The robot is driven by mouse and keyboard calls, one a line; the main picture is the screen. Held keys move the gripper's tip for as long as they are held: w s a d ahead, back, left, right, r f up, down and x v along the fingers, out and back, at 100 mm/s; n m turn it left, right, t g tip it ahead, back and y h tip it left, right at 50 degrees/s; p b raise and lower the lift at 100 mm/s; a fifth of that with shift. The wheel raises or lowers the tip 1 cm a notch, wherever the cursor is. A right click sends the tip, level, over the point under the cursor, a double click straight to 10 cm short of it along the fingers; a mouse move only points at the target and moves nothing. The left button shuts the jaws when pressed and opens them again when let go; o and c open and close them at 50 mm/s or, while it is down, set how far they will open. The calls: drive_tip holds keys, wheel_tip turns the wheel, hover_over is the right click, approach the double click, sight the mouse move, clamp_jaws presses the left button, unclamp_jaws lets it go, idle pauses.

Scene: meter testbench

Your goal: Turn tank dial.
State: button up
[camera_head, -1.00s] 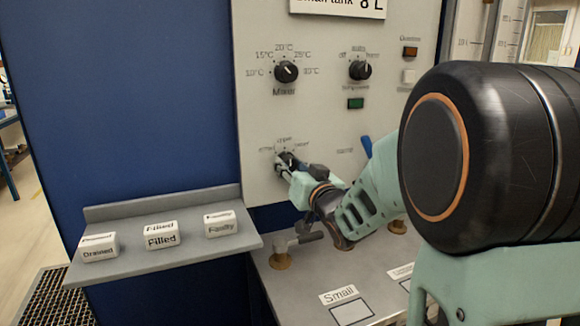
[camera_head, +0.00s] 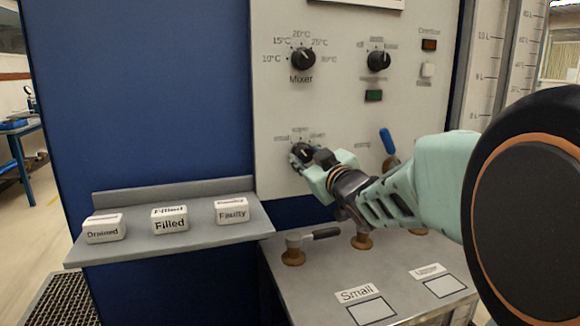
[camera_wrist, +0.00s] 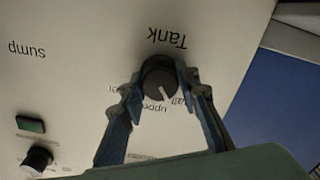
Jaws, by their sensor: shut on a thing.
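The tank dial (camera_wrist: 160,80) is a round dark knob on the pale panel, under the word Tank, which appears upside down in the wrist view. Its white pointer mark faces down and slightly right there, near the word upper. My gripper (camera_wrist: 161,74) is shut on the dial, with one blue-grey finger on each side of it. In the head view my gripper (camera_head: 305,156) reaches the dial from the lower right and hides part of it.
Above are the mixer dial (camera_head: 303,58) and another dial (camera_head: 379,61) with a green button (camera_head: 373,96). A shelf (camera_head: 190,243) with labelled blocks is at lower left. A blue-handled valve (camera_head: 387,142) is right of my gripper. A grey bench (camera_head: 325,285) with valves lies below.

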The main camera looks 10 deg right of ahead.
sight(301, 110)
drive_tip(key=shift+n+b, duration=0.4)
drive_tip(key=shift+n, duration=0.2)
drive_tip(key=o, duration=1.2)
drive_tip(key=shift+c, duration=0.2)
wheel_tip(301, 110, up, 10)
drive_tip(key=shift+r, duration=0.1)
drive_tip(key=shift+p, duration=0.3)
